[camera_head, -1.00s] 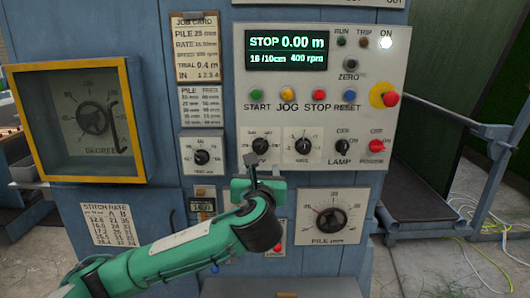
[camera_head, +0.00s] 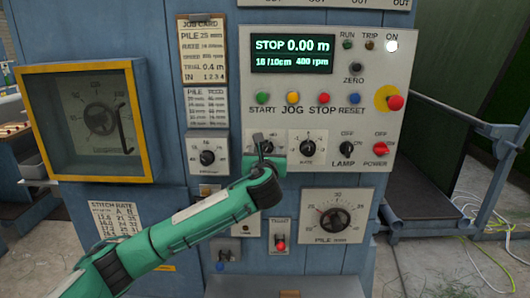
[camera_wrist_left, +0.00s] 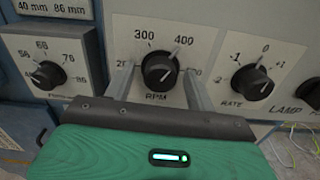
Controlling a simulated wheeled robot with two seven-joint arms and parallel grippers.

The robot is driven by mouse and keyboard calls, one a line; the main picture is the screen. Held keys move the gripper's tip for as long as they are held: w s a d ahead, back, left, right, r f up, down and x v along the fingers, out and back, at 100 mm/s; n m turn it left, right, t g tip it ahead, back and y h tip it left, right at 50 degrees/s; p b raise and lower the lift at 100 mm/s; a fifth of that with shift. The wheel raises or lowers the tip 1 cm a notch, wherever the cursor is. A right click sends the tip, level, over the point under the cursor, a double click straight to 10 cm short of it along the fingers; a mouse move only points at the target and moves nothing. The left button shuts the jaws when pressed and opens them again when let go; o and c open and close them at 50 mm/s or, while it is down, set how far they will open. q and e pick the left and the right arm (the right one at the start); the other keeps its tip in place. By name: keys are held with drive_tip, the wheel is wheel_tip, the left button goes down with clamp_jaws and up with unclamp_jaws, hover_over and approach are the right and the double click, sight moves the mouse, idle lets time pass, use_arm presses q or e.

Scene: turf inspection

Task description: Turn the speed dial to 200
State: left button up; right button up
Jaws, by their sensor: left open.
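The speed dial (camera_wrist_left: 159,70), a black knob marked RPM, sits on the white panel. In the left wrist view its scale shows 300 and 400 above it, and its white pointer is toward 400. Numbers at its lower left and right are partly hidden by my fingers. My left gripper (camera_wrist_left: 158,86) is open, with one finger on each side of the knob; I cannot tell if they touch it. In the head view my left gripper (camera_head: 262,150) covers most of this dial. The display (camera_head: 292,53) reads STOP, 0.00 m, 18 /10cm and 400 rpm.
The RATE dial (camera_wrist_left: 252,82) is close on the right, and another dial (camera_wrist_left: 47,75) is on the left. Jog buttons (camera_head: 293,98) are above. The LAMP switch (camera_head: 347,147), red POWER knob (camera_head: 380,149) and PILE dial (camera_head: 333,219) are nearby. My right gripper is not seen.

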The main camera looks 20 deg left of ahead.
use_arm(q)
drive_tip(key=shift+c, duration=0.7)
drive_tip(key=c, duration=0.9)
drive_tip(key=shift+o, duration=0.2)
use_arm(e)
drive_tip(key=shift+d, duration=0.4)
